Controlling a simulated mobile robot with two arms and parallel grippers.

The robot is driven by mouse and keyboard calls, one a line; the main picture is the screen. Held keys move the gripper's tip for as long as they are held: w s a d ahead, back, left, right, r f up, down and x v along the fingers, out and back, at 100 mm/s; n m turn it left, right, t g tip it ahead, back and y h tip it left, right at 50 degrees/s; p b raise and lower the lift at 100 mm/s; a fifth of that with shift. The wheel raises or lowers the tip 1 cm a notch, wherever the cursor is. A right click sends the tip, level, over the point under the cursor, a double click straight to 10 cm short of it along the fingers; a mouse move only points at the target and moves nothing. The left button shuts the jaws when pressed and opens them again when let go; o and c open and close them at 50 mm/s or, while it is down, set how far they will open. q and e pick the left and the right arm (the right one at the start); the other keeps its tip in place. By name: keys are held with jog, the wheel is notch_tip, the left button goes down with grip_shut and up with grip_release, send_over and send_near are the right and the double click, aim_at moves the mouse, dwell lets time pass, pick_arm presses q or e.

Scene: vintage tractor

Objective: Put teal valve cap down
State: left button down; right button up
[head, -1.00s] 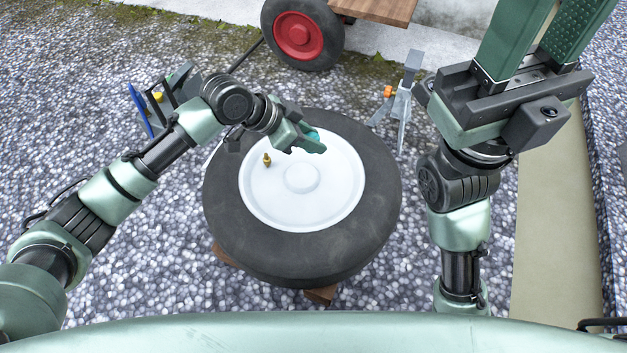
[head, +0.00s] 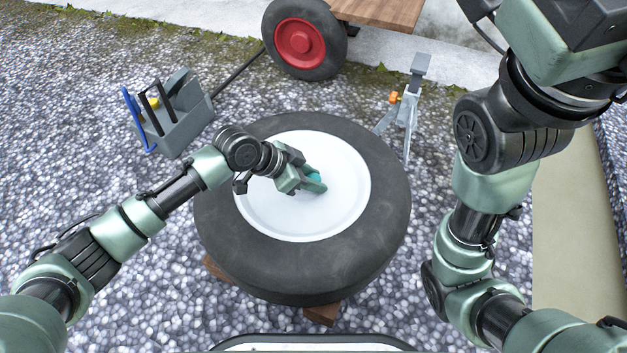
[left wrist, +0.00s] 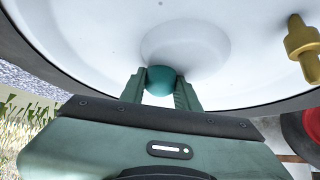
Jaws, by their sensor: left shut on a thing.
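The teal valve cap (head: 315,177) is between the fingers of my left gripper (head: 309,182), over the white wheel disc (head: 338,205) near its middle. In the left wrist view, both fingers of the left gripper (left wrist: 161,92) are shut on the round teal cap (left wrist: 161,79), in front of the disc's raised hub (left wrist: 205,45). I cannot tell whether the cap touches the disc. The brass valve (left wrist: 303,48) stands at the right in the left wrist view; my left arm hides it in the head view. My right gripper is outside the head view.
The wheel's black tyre (head: 375,235) lies flat on wooden blocks (head: 322,313). A grey toolbox (head: 182,125) stands at the left. A grey jack stand (head: 408,105) is at the back right. A red-hubbed wheel (head: 300,42) stands behind. A beige mat (head: 575,230) lies at the right.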

pick_arm(q)
jog(key=c, duration=1)
grip_release()
jog(key=shift+c, duration=0.2)
